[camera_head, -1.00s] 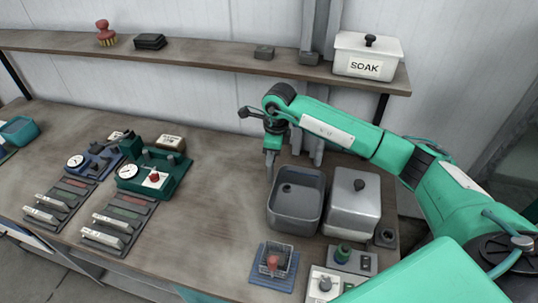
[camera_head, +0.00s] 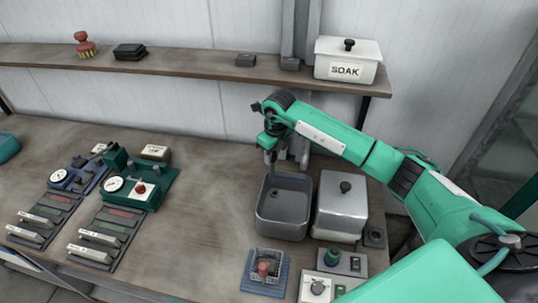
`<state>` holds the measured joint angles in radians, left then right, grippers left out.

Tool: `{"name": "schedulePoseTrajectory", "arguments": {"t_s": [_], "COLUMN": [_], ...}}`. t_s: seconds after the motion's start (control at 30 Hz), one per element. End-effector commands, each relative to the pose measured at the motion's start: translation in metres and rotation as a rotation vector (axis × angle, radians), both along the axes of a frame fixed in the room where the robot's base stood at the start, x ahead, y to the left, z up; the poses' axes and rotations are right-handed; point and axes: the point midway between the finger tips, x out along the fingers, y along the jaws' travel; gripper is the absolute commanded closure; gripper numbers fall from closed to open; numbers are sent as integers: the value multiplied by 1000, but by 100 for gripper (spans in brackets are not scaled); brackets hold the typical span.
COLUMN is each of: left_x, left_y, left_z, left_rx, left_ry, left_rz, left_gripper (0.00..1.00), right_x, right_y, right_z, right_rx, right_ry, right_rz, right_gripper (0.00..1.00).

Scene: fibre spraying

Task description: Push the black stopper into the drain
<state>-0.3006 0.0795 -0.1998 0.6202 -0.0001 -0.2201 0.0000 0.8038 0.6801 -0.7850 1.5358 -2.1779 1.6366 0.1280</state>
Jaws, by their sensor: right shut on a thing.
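My right gripper (camera_head: 270,162) points down over the back left part of the grey basin (camera_head: 284,232). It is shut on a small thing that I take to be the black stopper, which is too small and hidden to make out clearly. The drain (camera_head: 273,190) is a small dark round spot on the basin floor, just below the fingertips. The gripper is above it; I cannot tell whether the stopper touches it. My left gripper is not in view.
A lidded metal box (camera_head: 340,212) stands right against the basin. A blue tray with a wire basket (camera_head: 265,269) and control boxes (camera_head: 341,260) lie in front. The shelf (camera_head: 190,66) holds the white SOAK box (camera_head: 346,68). The bench middle (camera_head: 205,200) is clear.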

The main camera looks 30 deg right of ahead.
Motion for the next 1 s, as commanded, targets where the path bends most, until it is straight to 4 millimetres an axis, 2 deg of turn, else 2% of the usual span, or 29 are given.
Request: {"name": "schedulePoseTrajectory", "arguments": {"t_s": [0.2,0.33,0.77,1.0], "left_x": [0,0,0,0], "left_y": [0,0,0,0], "left_z": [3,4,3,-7], "left_rx": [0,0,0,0], "left_ry": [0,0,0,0], "left_rz": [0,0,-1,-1], "left_gripper": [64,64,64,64], "right_x": [7,8,9,9], "right_y": [-13,-17,-18,-18], "right_z": [-6,-8,-9,-15], "right_rx": [3,4,4,4], "right_ry": [-1,-1,-3,-3], "right_rz": [-221,-284,-297,-297], "right_gripper": [100,100,100,100]}}
